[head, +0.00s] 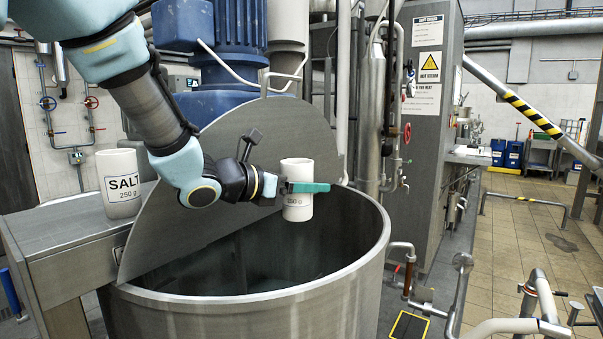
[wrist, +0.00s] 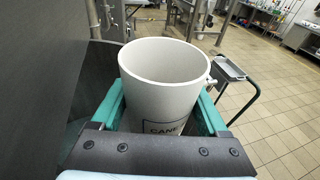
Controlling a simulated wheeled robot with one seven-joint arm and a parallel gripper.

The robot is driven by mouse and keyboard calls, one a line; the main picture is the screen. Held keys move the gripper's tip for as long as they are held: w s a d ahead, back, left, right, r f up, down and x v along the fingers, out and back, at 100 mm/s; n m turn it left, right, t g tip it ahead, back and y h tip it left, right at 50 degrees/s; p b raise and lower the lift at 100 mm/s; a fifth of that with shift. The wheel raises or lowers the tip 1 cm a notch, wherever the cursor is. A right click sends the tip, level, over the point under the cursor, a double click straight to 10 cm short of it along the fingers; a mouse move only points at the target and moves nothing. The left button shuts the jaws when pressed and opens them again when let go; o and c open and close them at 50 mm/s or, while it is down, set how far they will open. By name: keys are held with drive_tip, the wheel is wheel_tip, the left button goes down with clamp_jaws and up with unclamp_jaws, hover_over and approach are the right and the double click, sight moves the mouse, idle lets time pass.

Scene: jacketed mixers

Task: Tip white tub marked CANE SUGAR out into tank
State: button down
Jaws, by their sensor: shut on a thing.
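The white tub (head: 297,172) is held upright above the open mouth of the steel tank (head: 372,262). In the wrist view the tub (wrist: 165,95) shows part of a label reading CANE, and its upper inside wall looks bare; its bottom is hidden. My gripper (head: 305,187) is shut around the tub, with a green finger (wrist: 112,105) on its left side and another on its right. The tank's half lid (head: 240,150) stands raised behind my arm. The inside of the tank is dim.
A second white tub marked SALT (head: 122,183) stands on the steel ledge (head: 75,245) at the left. A blue motor (head: 235,50) and pipes rise behind the tank. Pipework (head: 410,275) stands at its right. Tiled floor is open farther right.

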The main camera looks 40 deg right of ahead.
drive_tip(key=s+d+r, duration=0.1)
drive_tip(key=s+r, duration=0.4)
drive_tip(key=shift+s+d+b, duration=0.3)
drive_tip(key=shift+s+b, duration=0.05)
